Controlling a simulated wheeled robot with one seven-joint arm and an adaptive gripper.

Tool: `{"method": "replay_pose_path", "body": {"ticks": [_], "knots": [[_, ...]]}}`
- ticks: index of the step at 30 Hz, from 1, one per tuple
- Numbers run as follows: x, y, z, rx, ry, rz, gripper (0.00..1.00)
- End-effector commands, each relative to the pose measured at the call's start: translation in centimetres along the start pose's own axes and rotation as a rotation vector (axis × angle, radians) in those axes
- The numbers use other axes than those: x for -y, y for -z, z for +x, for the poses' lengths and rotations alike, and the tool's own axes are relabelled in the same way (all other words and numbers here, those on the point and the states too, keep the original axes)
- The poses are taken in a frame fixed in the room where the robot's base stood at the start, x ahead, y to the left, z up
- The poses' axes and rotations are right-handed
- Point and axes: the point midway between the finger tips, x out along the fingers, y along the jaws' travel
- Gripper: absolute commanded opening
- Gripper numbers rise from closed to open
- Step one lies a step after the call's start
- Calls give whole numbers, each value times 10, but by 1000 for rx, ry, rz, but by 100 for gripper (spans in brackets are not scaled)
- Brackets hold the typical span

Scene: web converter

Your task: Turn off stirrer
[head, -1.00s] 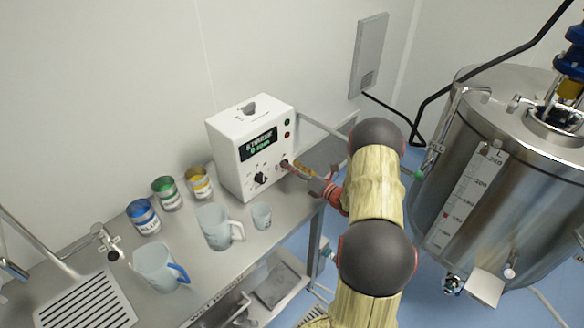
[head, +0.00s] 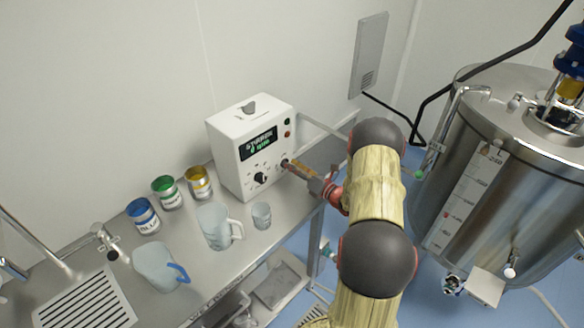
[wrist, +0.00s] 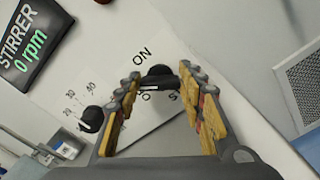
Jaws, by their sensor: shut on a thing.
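The stirrer control box (head: 228,165) is a white unit on the steel bench. Its display (head: 258,143) reads "STIRRER 0 rpm" in the wrist view (wrist: 24,50). My gripper (head: 287,164) is at the lower right of the box's front face. In the wrist view my gripper (wrist: 160,78) has a finger on each side of a black switch knob (wrist: 158,72) under the "ON" label, and it is shut on that knob. The fingers partly hide the knob and its lower markings. A second black knob (wrist: 92,119) with a number scale sits to the left, apart from the fingers.
A clear beaker (head: 261,215) and a larger jug (head: 213,226) stand before the box. A jug with a blue handle (head: 157,266) and several coloured cans, one blue (head: 143,214), stand to the left. A large steel tank (head: 460,190) is at the right.

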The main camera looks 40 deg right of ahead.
Motion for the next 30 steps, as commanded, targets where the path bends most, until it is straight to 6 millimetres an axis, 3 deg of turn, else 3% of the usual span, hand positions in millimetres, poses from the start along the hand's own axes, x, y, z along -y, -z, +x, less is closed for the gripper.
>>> {"method": "replay_pose_path", "body": {"ticks": [21,30], "knots": [[-1,2,0,1,1,-525,14],[-3,1,0,1,1,-655,14]]}}
